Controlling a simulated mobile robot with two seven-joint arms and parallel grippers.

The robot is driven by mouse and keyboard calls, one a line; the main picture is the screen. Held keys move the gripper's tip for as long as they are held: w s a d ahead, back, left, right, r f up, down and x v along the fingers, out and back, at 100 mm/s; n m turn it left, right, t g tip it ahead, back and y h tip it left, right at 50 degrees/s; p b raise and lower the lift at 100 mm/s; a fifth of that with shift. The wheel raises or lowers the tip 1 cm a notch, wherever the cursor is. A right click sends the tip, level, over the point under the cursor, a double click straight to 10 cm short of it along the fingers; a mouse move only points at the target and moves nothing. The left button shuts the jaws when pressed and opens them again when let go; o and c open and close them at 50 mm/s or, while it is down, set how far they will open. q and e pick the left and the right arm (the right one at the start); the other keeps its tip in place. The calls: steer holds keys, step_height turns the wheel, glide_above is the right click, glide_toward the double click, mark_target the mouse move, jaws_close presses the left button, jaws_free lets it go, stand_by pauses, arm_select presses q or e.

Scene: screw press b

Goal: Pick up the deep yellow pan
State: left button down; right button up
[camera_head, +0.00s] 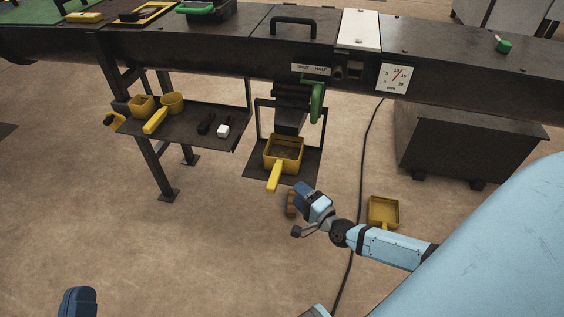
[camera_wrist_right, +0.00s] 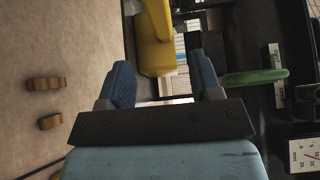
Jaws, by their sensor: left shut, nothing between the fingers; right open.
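A deep yellow pan (camera_head: 285,150) with a straight handle sits on the dark plate below the press outlet, its handle pointing toward me. Its inside looks dark. My right gripper (camera_head: 303,192) is open and empty, just right of and nearer than the handle end. In the right wrist view, the open fingers (camera_wrist_right: 162,80) face a yellow handle and body (camera_wrist_right: 157,55) beyond them, apart from it. Another yellow pan (camera_head: 383,210) lies on the floor at right, partly hidden by my arm. My left gripper (camera_head: 77,302) is shut at the bottom left edge.
A side shelf (camera_head: 190,125) holds yellow cups, a yellow-handled scoop, and small black and white pieces. A green lever (camera_head: 317,102) hangs above the pan's right side; it also shows in the wrist view (camera_wrist_right: 253,77). A cable (camera_head: 363,180) crosses the floor. Brown pieces (camera_wrist_right: 45,83) show at left.

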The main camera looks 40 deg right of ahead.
mark_target(279, 175)
steer(key=w, duration=0.3)
steer(key=w+b, duration=0.1)
steer(key=w, duration=0.2)
steer(key=w+b, duration=0.1)
steer(key=w, duration=0.3)
steer(key=shift+w+a+r, duration=0.1)
steer(key=shift+a, duration=0.2)
arm_select(q)
steer(key=shift+g, duration=0.7)
steer(key=f, duration=0.4)
steer(key=shift+w+d, duration=0.15)
steer(key=shift+w, duration=0.05)
arm_select(e)
jaws_close()
